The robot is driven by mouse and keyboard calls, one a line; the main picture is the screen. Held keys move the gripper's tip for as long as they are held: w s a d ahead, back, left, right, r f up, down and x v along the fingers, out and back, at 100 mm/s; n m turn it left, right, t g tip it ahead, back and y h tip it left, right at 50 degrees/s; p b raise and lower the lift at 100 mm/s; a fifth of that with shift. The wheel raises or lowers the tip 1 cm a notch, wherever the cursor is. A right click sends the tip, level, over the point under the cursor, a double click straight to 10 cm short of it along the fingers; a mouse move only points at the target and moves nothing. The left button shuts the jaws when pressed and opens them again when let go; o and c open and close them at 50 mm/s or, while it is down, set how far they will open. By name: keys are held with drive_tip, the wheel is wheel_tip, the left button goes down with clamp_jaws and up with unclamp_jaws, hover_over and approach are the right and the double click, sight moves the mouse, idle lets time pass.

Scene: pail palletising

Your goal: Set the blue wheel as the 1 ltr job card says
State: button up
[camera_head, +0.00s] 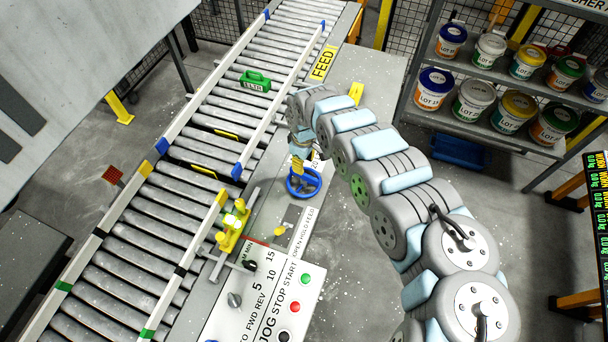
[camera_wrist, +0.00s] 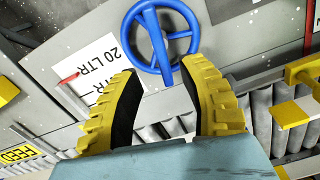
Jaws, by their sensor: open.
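The blue wheel (camera_head: 303,183) is mounted beside the roller conveyor, just below my gripper (camera_head: 297,163) in the head view. In the wrist view the wheel (camera_wrist: 160,42) shows its rim and spokes at the top. I cannot make out a 1 ltr job card.
A control panel (camera_head: 265,295) with knobs and green and red buttons stands near the wheel. A yellow clamp fixture (camera_head: 233,226) sits at the conveyor's edge. Shelves of pails (camera_head: 487,102) stand at right.

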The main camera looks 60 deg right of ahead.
sight(304, 174)
wheel_tip(304, 174, down, 6)
drive_tip(key=shift+w+b, duration=0.1)
drive_tip(key=shift+b, duration=0.35)
drive_tip(key=shift+a+f, duration=0.15)
drive_tip(key=shift+f, duration=0.6)
clamp_jaws()
